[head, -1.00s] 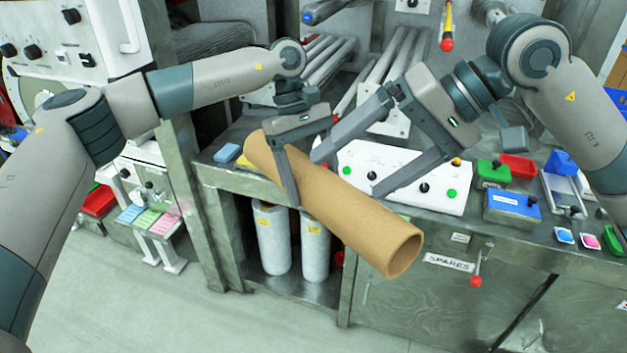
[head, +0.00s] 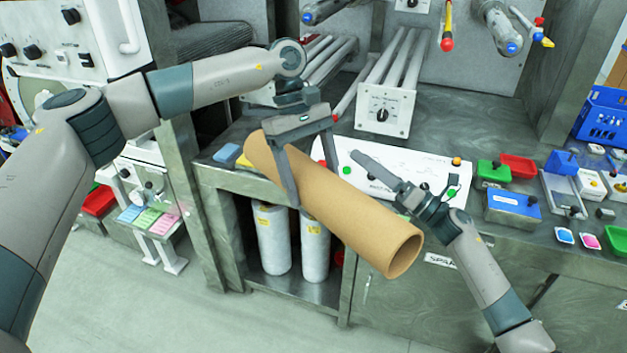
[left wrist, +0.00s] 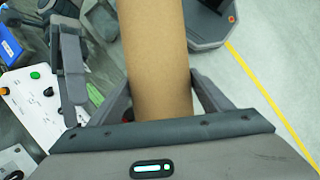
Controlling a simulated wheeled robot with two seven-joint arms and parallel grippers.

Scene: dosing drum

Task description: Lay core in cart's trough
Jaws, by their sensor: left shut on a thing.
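The core, a long brown cardboard tube (head: 345,212), hangs tilted in front of the bench, its open end toward the lower right. My left gripper (head: 314,186) is shut on it near its middle, one finger on each side. In the left wrist view the tube (left wrist: 158,55) runs up between the fingers of the left gripper (left wrist: 161,88). My right gripper (head: 402,182) is just right of the tube, over the white control panel, with no object visible in it; its opening is hard to tell from this angle. I cannot make out a cart or its trough.
A white panel with knobs and buttons (head: 400,165) lies behind the tube. Two white rolls (head: 272,240) stand on the shelf below. Green (head: 493,174), red (head: 517,166) and blue (head: 513,206) containers crowd the bench at right. The floor at lower left (head: 200,310) is clear.

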